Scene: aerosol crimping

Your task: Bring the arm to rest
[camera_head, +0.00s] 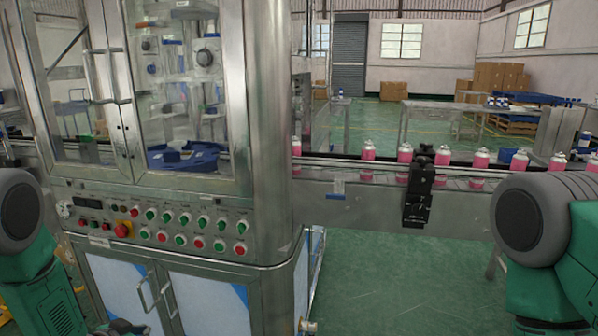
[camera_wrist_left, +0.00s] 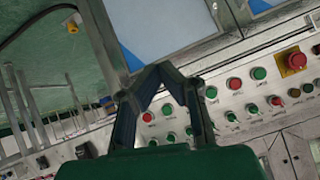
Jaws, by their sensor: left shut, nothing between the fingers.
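My left arm comes in at the lower left of the head view, in front of the cabinet machine (camera_head: 270,130). Its gripper is mostly cut off or hidden at the bottom of that view. In the left wrist view the left gripper (camera_wrist_left: 160,68) is shut, with its dark fingers meeting at the tips and nothing between them. Behind the fingers is the machine's button panel (camera_wrist_left: 225,95), which looks turned over in this view. My right arm stands at the right of the head view, and its gripper is not seen.
The panel carries red and green buttons and a red emergency stop (camera_head: 122,230). A conveyor (camera_head: 350,190) carries several pink cans (camera_head: 404,153) at the right. A black device (camera_head: 418,190) is mounted on its front side. Green floor (camera_head: 390,280) in front is clear.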

